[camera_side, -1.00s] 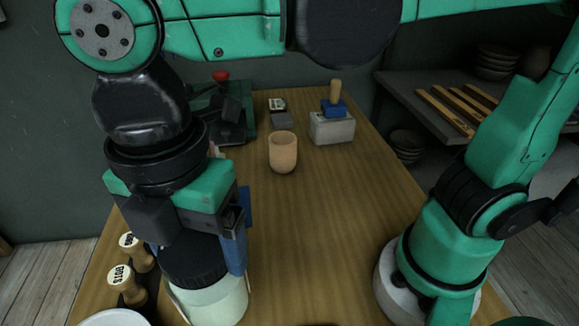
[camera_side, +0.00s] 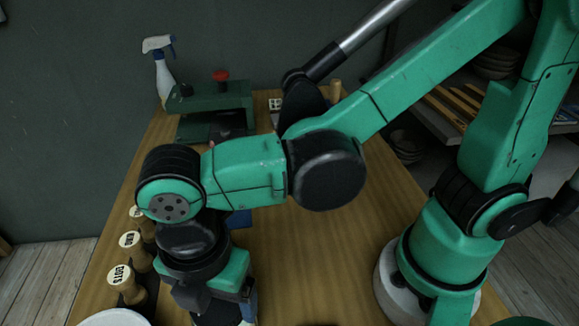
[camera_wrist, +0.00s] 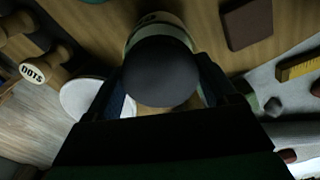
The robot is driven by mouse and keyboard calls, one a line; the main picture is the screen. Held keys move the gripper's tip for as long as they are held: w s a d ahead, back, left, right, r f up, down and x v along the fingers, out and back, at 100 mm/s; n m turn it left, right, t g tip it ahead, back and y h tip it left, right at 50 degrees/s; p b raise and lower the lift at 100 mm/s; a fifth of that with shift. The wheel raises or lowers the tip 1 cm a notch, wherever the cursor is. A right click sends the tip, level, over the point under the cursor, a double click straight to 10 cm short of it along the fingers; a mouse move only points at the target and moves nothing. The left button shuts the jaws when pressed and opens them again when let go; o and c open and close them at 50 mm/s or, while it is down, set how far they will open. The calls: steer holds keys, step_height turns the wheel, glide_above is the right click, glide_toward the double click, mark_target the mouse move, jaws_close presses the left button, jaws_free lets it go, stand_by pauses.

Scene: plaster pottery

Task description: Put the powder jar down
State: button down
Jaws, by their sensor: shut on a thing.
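The powder jar is a pale jar with a black lid. In the wrist view its black lid (camera_wrist: 160,75) fills the middle, with the pale jar body (camera_wrist: 158,24) showing beyond it. My gripper (camera_wrist: 166,88) has its blue fingers on both sides of the jar, shut on it. In the side view my gripper (camera_side: 222,302) is low at the bottom edge, left of centre. Most of the jar is hidden there by my wrist and cut off by the frame. I cannot tell whether its base touches the table.
Stamps stand left of my gripper, one marked DOTS (camera_side: 122,275). A white round dish (camera_side: 113,319) is at the bottom edge. A green press (camera_side: 212,104) and a spray bottle (camera_side: 163,70) stand at the back. The wooden table (camera_side: 310,265) is bare to the right.

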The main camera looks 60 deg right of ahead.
steer(key=shift+f, duration=0.1)
jaws_free()
step_height(320, 180, up, 12)
steer(key=w+d+f+m+t, duration=0.2)
steer(key=d+m, duration=0.5)
steer(key=w+d+f+m+t, duration=0.2)
steer(key=d+m, duration=0.5)
steer(key=m, duration=0.1)
steer(key=w+d+f+m+t, duration=0.2)
steer(key=w+d+m+t, duration=0.1)
steer(key=d+m, duration=0.4)
steer(key=shift+f, duration=0.3)
